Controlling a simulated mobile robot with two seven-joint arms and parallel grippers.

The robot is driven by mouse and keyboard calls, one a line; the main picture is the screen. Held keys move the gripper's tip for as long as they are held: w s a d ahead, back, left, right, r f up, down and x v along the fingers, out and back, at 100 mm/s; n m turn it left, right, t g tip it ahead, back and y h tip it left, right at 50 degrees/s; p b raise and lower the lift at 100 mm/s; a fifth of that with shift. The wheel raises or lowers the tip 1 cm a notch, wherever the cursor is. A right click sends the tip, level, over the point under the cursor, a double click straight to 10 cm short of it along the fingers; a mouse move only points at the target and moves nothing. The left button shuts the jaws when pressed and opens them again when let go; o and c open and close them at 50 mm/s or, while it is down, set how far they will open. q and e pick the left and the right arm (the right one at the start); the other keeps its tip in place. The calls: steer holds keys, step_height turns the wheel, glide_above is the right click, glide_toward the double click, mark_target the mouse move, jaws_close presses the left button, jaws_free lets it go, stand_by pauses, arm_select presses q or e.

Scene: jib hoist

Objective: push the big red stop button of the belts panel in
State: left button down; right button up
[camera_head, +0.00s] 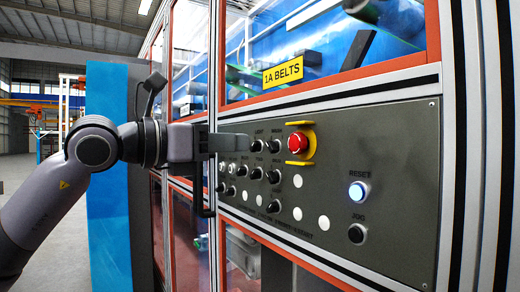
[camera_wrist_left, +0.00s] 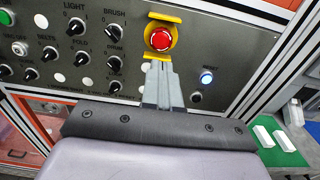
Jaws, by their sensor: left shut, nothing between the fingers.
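The big red stop button (camera_head: 298,142) sits in a yellow bracket (camera_head: 309,128) on the grey belts panel (camera_head: 400,150), under the yellow "1A BELTS" sign (camera_head: 283,73). In the left wrist view the red button (camera_wrist_left: 160,39) shows just beyond the fingertips. My left gripper (camera_head: 245,142) is shut and empty, left of the button in the head view, with its fingers pointing toward the panel. In the left wrist view the shut fingers (camera_wrist_left: 160,70) end just below the bracket in the picture. A gap to the button seems to remain; touch cannot be told. My right gripper is out of view.
Black selector knobs (camera_head: 276,145) stand left of the button. A lit reset button (camera_head: 358,192) and a black jog button (camera_head: 356,234) are at lower right. Clear windows in orange-edged frames lie above and below the panel. A blue panel (camera_head: 108,180) stands behind my left arm.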

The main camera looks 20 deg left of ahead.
arm_select(q)
steer(key=shift+b+v, duration=0.3)
steer(key=shift+v, duration=1.9)
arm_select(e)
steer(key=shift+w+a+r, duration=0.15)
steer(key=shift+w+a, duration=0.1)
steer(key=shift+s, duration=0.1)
